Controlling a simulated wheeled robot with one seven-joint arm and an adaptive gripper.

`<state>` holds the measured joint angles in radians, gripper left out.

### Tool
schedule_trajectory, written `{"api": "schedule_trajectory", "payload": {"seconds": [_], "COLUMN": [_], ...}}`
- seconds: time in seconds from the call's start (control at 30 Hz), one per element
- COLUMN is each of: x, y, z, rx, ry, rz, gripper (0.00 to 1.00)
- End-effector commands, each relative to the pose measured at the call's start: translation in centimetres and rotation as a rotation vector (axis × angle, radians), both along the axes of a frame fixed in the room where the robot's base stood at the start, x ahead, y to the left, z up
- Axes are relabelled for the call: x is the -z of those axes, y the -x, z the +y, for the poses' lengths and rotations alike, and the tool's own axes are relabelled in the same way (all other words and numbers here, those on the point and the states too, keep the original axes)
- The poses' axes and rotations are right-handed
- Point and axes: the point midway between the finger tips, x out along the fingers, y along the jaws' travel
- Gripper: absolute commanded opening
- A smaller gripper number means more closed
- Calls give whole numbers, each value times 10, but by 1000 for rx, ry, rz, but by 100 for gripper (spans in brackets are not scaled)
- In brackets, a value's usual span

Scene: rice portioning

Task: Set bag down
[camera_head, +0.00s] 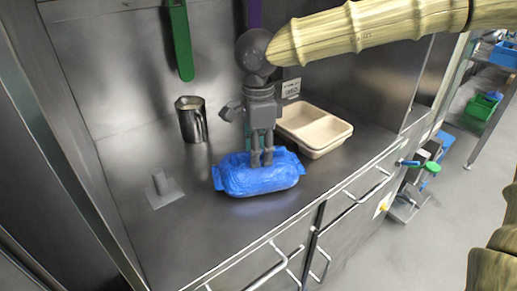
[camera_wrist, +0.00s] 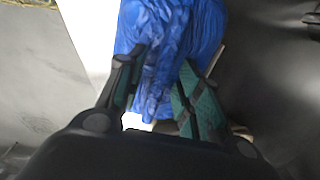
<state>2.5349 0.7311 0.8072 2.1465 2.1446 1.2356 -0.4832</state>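The blue plastic bag (camera_head: 240,183) is plump and lies flat-side down at the counter's middle front. I cannot tell whether it rests on the steel or hangs just above it. My gripper (camera_head: 262,160) points down at the bag's top from above. In the wrist view the bag (camera_wrist: 185,25) fills the upper middle, and bunched blue material lies between the two fingers of my gripper (camera_wrist: 167,62). The fingers are partly closed on this material. The bag's underside is hidden.
The steel counter (camera_head: 170,245) is clear at the front left. A steel jug (camera_head: 192,122) stands behind left, and a small grey holder (camera_head: 163,190) sits at the left. A beige two-compartment tray (camera_head: 318,152) is behind right. Green and purple utensils hang on the back wall.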

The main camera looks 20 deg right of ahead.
Motion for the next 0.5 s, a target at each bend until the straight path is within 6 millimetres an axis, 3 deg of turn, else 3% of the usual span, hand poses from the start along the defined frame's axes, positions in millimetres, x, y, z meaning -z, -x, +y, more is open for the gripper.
{"api": "schedule_trajectory", "payload": {"seconds": [0.17, 0.5], "x": [-1, -47], "y": [0, -1], "z": [0, 0], "rx": [0, 1], "ry": [-1, -1], "rz": [-1, -3], "gripper": [36, 36]}}
